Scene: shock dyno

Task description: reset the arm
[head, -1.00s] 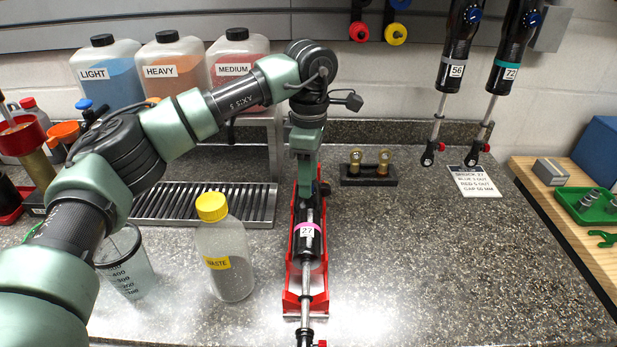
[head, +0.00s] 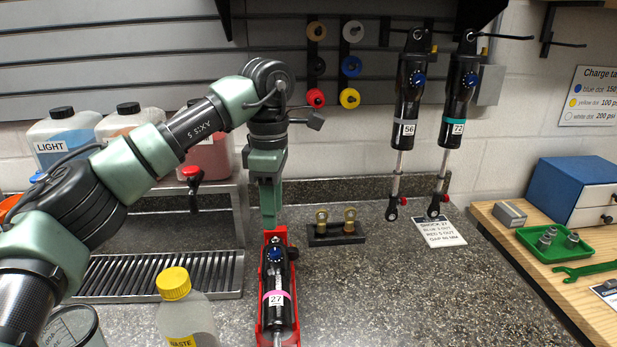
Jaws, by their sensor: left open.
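My left arm comes in from the left, and its gripper (head: 268,222) points down just above the far end of shock 27. The fingertips are small and seen edge-on, with nothing visible held between them. Shock 27 (head: 275,320) is black with a pink band, a blue knob and a side reservoir. It lies in a red cradle (head: 262,312) on the counter, its near end cut off by the picture's bottom edge. My right gripper is not in view.
A waste bottle (head: 188,318) with a yellow cap and a beaker (head: 72,328) stand left of the cradle. A drain grate (head: 160,275) and oil jugs (head: 62,135) are behind. Shocks 56 (head: 405,100) and 72 (head: 458,105) hang at right.

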